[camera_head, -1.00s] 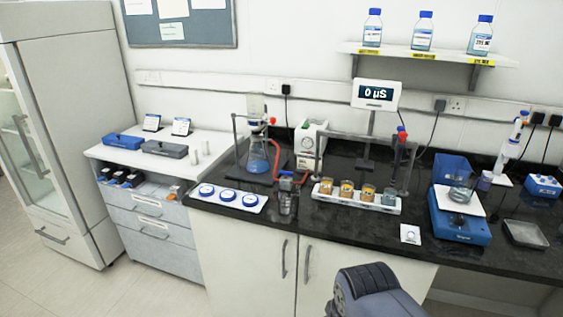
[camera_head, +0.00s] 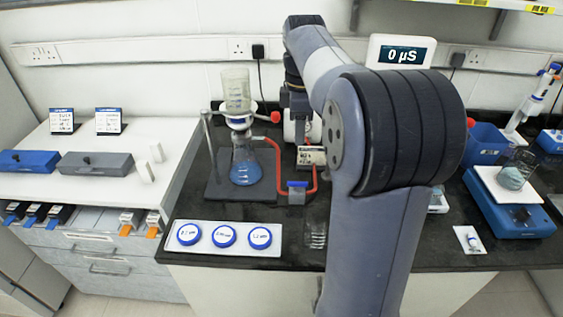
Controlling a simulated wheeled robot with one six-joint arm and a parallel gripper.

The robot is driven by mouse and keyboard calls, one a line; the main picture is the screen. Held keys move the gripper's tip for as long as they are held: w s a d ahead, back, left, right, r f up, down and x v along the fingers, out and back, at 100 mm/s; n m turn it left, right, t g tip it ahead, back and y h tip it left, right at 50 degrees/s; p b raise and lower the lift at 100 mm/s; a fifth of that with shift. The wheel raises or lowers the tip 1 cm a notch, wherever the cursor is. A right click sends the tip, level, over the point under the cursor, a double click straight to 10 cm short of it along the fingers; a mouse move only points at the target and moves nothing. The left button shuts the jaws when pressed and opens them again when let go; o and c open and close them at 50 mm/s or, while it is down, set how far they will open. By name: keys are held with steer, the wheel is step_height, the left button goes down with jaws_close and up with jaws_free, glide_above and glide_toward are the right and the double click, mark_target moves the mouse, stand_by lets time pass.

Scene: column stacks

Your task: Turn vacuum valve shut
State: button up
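A small valve with a blue handle (camera_head: 298,185) sits on the red tubing (camera_head: 313,181) at the bench, right of the filter flask (camera_head: 245,165). The handle looks roughly crosswise, but its exact setting is too small to tell. The flask holds blue liquid and carries a clear funnel (camera_head: 236,88). My arm reaches up and over the bench from the bottom of the view. My gripper (camera_head: 297,112) hangs at the far end of the arm, above and behind the valve, apart from it. Its fingers are too small and dark to tell whether they are open.
A pale pump (camera_head: 310,130) stands behind the valve. Three blue-lidded dishes (camera_head: 223,235) lie on a white tray in front of the flask. A clear beaker (camera_head: 316,234) is near the bench edge, close to my arm. A balance (camera_head: 508,205) stands at right.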

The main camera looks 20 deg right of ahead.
mark_target(298, 182)
step_height(298, 182, down, 15)
steer(key=shift+s+f, duration=0.15)
stand_by(0.4)
steer(key=shift+c, duration=0.5)
jaws_close()
